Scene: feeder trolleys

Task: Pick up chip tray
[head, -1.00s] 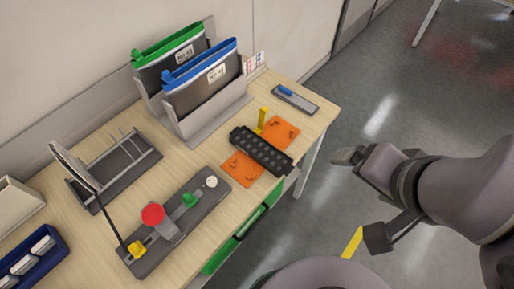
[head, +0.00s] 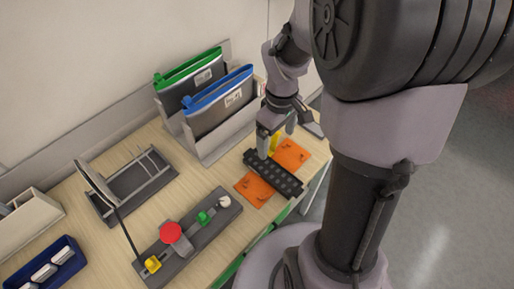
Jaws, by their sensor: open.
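The chip tray (head: 273,174) is a long black tray with rows of small pockets. It lies diagonally across an orange mat (head: 291,155), whose orange also shows at the tray's lower left. My gripper (head: 274,143) points down over the far left end of the tray, with its jaws apart and nothing seen between them. One finger is close to the tray's end; I cannot tell if it touches. A yellow post (head: 275,144) stands behind the tray, close to the fingers and partly hidden by them.
Grey holders with a green-topped pouch (head: 190,82) and a blue-topped pouch (head: 222,100) stand left of my gripper. A grey fixture with a red knob (head: 171,233) lies in front. A dark rack (head: 135,185) and a blue bin (head: 45,268) are at left.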

